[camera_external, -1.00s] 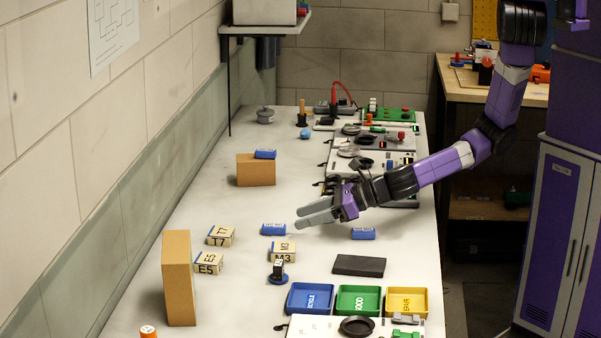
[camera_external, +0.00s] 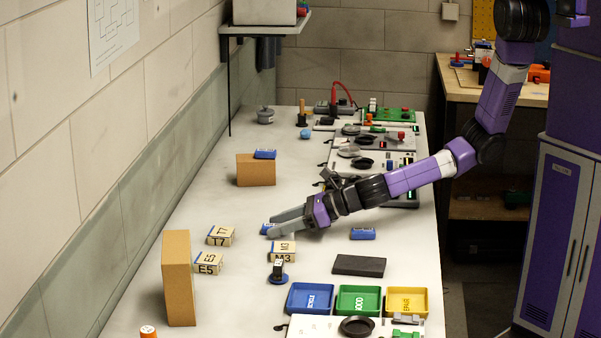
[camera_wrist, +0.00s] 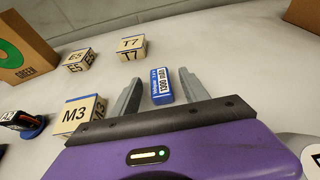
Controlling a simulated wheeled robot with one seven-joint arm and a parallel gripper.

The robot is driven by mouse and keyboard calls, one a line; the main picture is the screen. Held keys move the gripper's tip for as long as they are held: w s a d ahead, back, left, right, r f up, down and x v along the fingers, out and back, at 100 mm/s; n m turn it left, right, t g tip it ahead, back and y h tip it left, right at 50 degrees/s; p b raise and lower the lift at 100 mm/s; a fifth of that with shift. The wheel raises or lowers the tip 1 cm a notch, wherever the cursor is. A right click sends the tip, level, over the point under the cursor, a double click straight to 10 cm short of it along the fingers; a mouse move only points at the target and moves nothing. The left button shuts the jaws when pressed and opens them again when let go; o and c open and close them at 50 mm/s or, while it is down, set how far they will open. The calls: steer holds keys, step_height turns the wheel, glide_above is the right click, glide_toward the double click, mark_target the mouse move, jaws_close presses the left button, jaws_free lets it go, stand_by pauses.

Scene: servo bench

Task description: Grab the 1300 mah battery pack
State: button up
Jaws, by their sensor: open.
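The blue battery pack (camera_wrist: 161,86) lies on the bench between my open fingers in the wrist view, and its label reads 1300 mAh. In the external view only its left end (camera_external: 266,229) shows; my fingers hide the rest. My gripper (camera_wrist: 157,88) is open, with one finger on each side of the pack. In the external view my gripper (camera_external: 272,225) reaches left, low over the bench. I cannot tell whether the fingers touch the pack.
The M3 block (camera_external: 282,251) stands close in front of my gripper. The T7 block (camera_external: 220,236) and E5 block (camera_external: 208,263) are to the left. Other blue packs lie at the right (camera_external: 362,234) and on a cardboard box (camera_external: 256,172). Coloured bins (camera_external: 311,312) stand in front.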

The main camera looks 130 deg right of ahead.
jaws_close()
steer(key=shift+r, duration=0.15)
